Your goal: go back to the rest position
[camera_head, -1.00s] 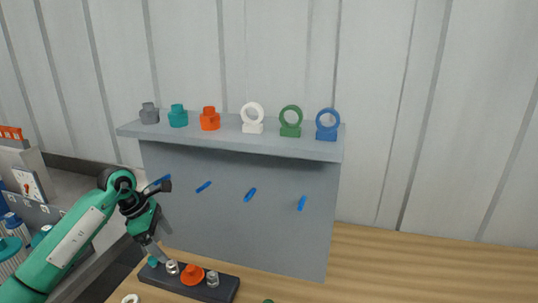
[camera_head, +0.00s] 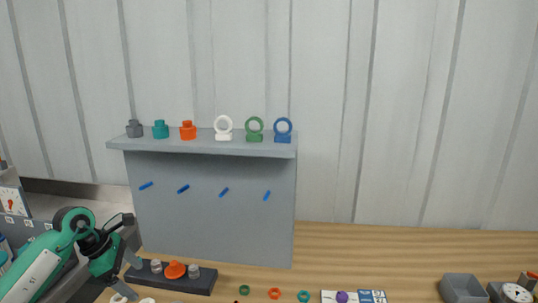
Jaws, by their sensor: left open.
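My left arm comes in from the lower left, and its green and black gripper (camera_head: 130,276) is low at the left end of the dark block (camera_head: 201,288). Its grey fingers are spread apart, with nothing visible between them. One finger overlaps the left end of the block in the picture; I cannot tell whether they touch. On the block are an orange knob-like piece (camera_head: 174,270) and small metallic pieces (camera_head: 194,271). My right gripper is not in view.
A grey panel with a shelf (camera_head: 205,146) holds grey, teal and orange pieces and white, green and blue (camera_head: 283,130) rings on stands. Small rings (camera_head: 274,294), a grey bin (camera_head: 463,288) and a dial (camera_head: 517,293) lie at the front. The table's right side behind them is clear.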

